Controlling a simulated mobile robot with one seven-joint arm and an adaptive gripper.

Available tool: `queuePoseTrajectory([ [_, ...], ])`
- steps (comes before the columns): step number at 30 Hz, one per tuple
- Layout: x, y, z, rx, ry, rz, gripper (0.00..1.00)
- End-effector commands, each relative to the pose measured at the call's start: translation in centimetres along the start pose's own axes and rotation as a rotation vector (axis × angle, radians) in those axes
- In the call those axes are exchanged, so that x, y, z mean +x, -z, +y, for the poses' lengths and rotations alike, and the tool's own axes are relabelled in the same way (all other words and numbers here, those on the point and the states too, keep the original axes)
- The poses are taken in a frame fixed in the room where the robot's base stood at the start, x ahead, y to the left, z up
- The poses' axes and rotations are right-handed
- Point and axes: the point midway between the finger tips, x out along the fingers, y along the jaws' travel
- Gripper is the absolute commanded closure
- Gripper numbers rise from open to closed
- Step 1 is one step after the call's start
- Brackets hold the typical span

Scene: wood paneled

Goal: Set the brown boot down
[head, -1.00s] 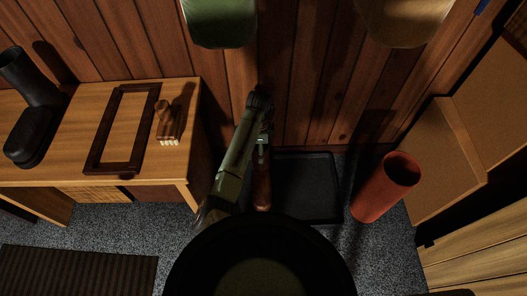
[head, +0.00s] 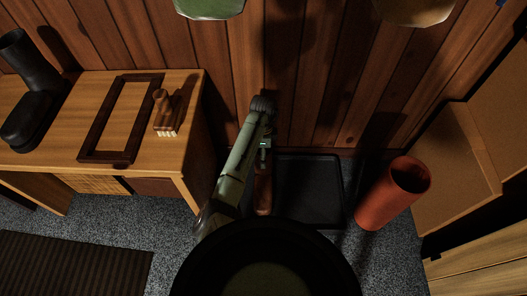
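The brown boot (head: 263,190) shows as a narrow reddish-brown shape in the head view. It hangs just below my gripper (head: 264,146), at the left edge of the black tray. My gripper appears shut on its upper end; the fingers are small and dark here. My arm and round body top hide the boot's lower part, so I cannot tell whether it touches the floor or tray. The black boot tray (head: 312,190) lies flat on the floor against the wall, and its visible surface is empty.
A wooden bench (head: 60,150) at left holds a black boot (head: 32,95), a dark frame (head: 122,118) and a brush (head: 167,115). A red cylindrical bin (head: 393,192) stands right of the tray. A striped mat (head: 70,265) lies at lower left. The panelled wall is close behind.

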Motion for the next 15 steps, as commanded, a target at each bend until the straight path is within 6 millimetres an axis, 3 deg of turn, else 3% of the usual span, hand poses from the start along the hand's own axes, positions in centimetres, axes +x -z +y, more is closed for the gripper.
queuePoseTrajectory([
  [11,-0.04,0.01,-0.01,0.000,0.000,0.000,0.05],
  [15,-0.94,0.04,-0.03,0.001,0.002,0.001,0.05],
])
